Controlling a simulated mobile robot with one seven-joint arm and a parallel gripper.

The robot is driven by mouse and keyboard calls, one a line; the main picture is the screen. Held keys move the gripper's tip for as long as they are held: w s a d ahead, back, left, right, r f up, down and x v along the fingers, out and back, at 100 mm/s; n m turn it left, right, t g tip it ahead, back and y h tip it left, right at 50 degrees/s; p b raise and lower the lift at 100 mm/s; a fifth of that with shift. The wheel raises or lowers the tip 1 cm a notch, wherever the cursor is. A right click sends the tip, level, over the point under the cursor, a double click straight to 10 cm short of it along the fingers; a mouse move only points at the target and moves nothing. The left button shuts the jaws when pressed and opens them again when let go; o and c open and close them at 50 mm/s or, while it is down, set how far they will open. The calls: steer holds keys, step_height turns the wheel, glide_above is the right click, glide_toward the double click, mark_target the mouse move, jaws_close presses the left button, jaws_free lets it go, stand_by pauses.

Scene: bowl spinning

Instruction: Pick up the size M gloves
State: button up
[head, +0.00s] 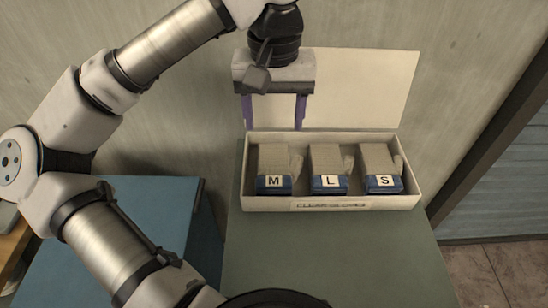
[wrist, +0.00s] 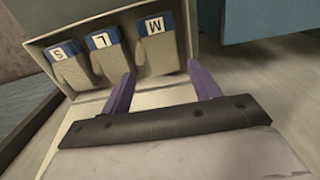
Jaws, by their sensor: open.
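The size M gloves (head: 272,163) are a grey bundle with a blue band and a white M label. They lie at the left end of an open box (head: 330,203). They also show in the wrist view (wrist: 157,50). My gripper (head: 273,112) has two purple fingers pointing down, apart and empty, over the back left of the box. In the wrist view the fingertips (wrist: 163,82) sit on the near side of the M bundle, without visible contact.
The L gloves (head: 328,165) and the S gloves (head: 379,167) lie to the right of the M gloves in the same box. The box's raised lid (head: 365,85) stands behind. A blue cabinet (head: 135,225) is at the left. The green tabletop (head: 330,255) in front is clear.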

glide_above(274, 165)
steer(key=f, duration=0.7)
steer(key=shift+s+f+p, duration=0.3)
steer(key=shift+p, duration=0.1)
steer(key=shift+w+f+p, duration=0.15)
steer(key=shift+f+p, duration=0.35)
steer(key=shift+f, duration=0.85)
steer(key=shift+w+f+p, duration=0.15)
steer(key=shift+f+p, duration=0.35)
steer(key=shift+f, duration=0.85)
steer(key=c, duration=0.8)
